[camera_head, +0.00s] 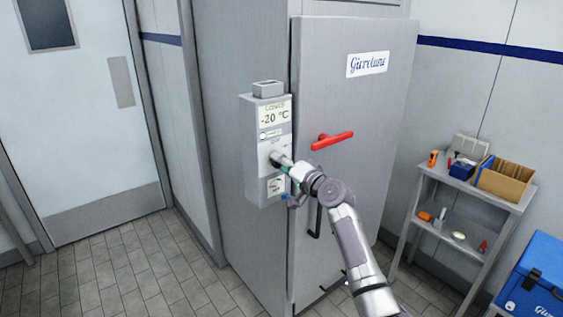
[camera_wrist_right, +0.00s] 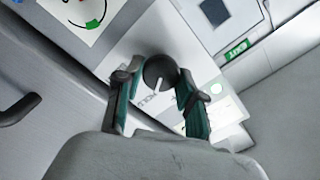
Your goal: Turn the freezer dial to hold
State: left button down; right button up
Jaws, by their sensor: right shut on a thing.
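The freezer (camera_head: 350,95) is a tall grey cabinet with a grey control box (camera_head: 252,135) on its left side. The box has a display (camera_head: 274,116) reading -20 °C. My right gripper (camera_head: 279,160) reaches the box's front below the display. In the right wrist view, my right gripper (camera_wrist_right: 160,88) has its two green-padded fingers on either side of the round dark dial (camera_wrist_right: 158,70), shut on it. A white pointer line shows on the dial. Lettering on the panel beside it is partly readable, perhaps "HOLD". My left gripper is not in view.
A red handle (camera_head: 332,140) sticks out from the freezer door, right of my right gripper. A grey shelf cart (camera_head: 470,195) with boxes and small items stands at the right, beside a blue cooler (camera_head: 535,275). Tiled floor (camera_head: 130,270) is clear at the left.

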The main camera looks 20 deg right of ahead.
jog(key=shift+f, duration=0.1)
dwell(0.3)
jog(key=o, duration=1.1)
jog(key=v, duration=1.2)
